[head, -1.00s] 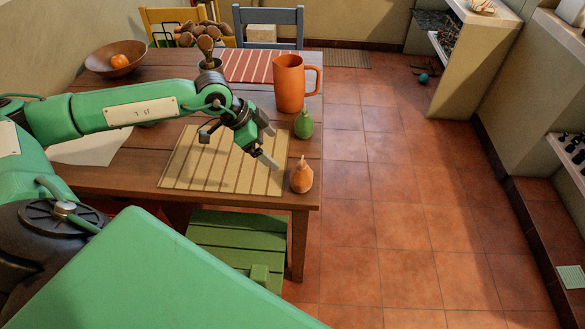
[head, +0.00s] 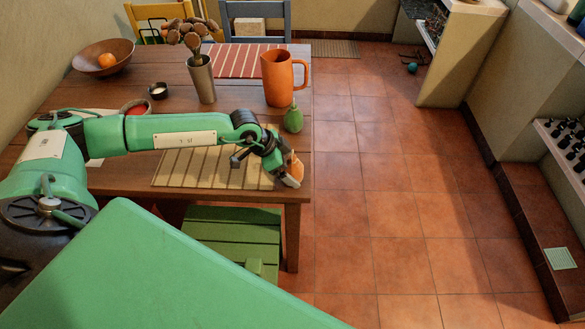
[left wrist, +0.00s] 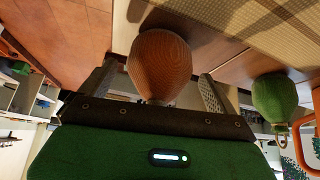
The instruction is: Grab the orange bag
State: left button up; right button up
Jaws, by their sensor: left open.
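The orange bag (head: 297,164) is a small, rounded pouch at the right edge of the wooden table (head: 130,92). In the head view it is partly hidden behind my left gripper (head: 289,171). In the left wrist view the orange bag (left wrist: 160,58) sits between the two spread fingers of my left gripper (left wrist: 157,72). The left gripper is open, with a finger on each side of the bag. I cannot tell whether either finger touches it. My right gripper is not in view.
A green bag (head: 293,118) stands close behind the orange bag, with an orange pitcher (head: 278,80) beyond it. A slatted mat (head: 210,170) lies to the left. A green chair (head: 230,235) stands at the table's front. The floor to the right is clear.

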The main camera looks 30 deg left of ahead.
pick_arm(q)
jog(key=shift+c, duration=0.4)
jog(key=shift+f, duration=0.1)
jog(key=c, duration=1.1)
jog(key=shift+c, duration=0.4)
